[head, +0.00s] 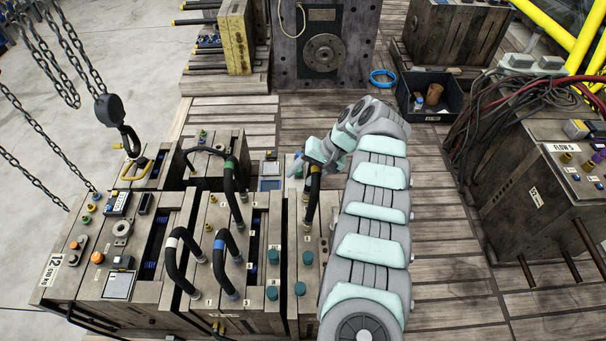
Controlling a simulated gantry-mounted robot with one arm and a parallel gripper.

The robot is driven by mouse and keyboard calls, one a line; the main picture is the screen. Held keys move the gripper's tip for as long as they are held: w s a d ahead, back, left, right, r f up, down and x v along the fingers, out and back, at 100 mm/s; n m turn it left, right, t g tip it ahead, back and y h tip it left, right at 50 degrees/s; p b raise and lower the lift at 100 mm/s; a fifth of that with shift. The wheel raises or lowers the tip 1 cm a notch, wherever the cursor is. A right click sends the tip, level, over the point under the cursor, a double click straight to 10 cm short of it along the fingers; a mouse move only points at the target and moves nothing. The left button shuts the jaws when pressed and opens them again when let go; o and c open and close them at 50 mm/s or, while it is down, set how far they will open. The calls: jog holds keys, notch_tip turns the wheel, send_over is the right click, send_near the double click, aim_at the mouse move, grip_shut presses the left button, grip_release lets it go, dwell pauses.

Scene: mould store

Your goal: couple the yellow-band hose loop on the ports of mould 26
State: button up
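A black hose loop with a yellow band (312,197) stands at the middle of the mould row. Its top is hidden under my gripper (308,166). Its lower visible end comes down at the top of a narrow wood-toned mould (305,238); I cannot tell whether it is seated on a port. My gripper reaches in from the right, at the yellow band; its fingers are too small and covered to tell whether they grip the hose. No number 26 is readable on any mould, and my arm covers the right side of this one.
Hose loops with green (229,170), white (172,250) and blue bands (221,250) stand to the left. Several teal caps (272,257) stick up nearby. A chain hook (115,112) hangs at left.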

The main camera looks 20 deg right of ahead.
jog(key=shift+r, duration=0.1)
jog(key=p+v, duration=0.2)
jog(key=v, duration=0.8)
jog(key=shift+d+r, duration=0.2)
jog(key=shift+r, duration=0.05)
